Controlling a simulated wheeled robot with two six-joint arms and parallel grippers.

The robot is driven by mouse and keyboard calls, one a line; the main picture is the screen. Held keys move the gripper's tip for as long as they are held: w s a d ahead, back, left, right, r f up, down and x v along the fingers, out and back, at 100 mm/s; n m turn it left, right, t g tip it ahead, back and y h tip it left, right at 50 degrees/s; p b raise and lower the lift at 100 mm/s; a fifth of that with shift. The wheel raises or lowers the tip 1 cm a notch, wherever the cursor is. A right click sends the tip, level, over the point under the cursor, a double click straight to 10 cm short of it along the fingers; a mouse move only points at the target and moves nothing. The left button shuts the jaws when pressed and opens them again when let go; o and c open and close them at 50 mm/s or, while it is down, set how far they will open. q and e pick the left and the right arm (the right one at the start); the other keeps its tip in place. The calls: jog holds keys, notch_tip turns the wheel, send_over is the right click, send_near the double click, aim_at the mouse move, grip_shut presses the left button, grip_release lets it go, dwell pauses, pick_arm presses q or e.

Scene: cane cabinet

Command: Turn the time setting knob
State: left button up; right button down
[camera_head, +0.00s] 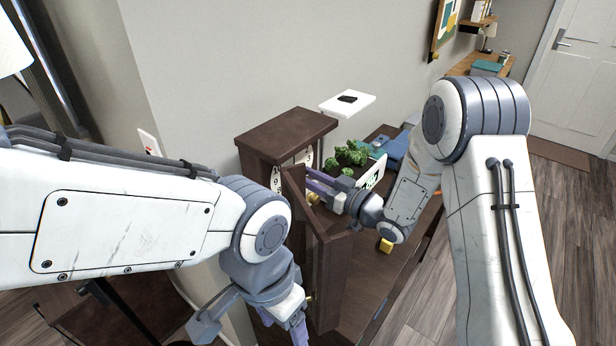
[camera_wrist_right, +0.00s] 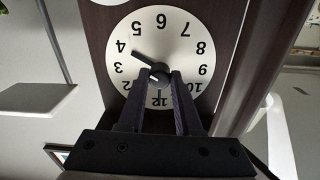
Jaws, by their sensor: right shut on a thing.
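A dark brown wooden clock cabinet (camera_head: 285,133) stands against the wall, its door (camera_head: 328,255) swung open toward me. Its white clock face (camera_head: 277,178) is partly hidden in the head view. In the right wrist view the clock face (camera_wrist_right: 190,50) appears upside down, with a small dark knob (camera_wrist_right: 160,72) and black hands at its centre. My right gripper (camera_head: 312,178) reaches into the cabinet; in its wrist view its dark fingers (camera_wrist_right: 163,82) are closed around the knob. My left gripper (camera_head: 298,322) is low, near the open door, cut by the frame's bottom edge.
Green plant-like clumps (camera_head: 347,156) stand on the brown surface beyond my right gripper. A yellow block (camera_head: 386,245) lies right of the door. A white shelf (camera_head: 347,104) with a black item is on the wall behind the cabinet. Wooden floor lies at the right.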

jog(key=shift+m, duration=0.3)
jog(key=m+p, duration=0.1)
jog(key=m, duration=0.3)
jog(key=shift+r+m+p, duration=0.1)
jog(key=shift+m+p, duration=0.3)
jog(key=m+p, duration=0.2)
jog(key=m, duration=0.4)
jog(key=shift+w+d+p, duration=0.1)
jog(key=shift+p, duration=0.2)
jog(key=shift+m, duration=0.3)
jog(key=c, duration=0.6)
grip_release()
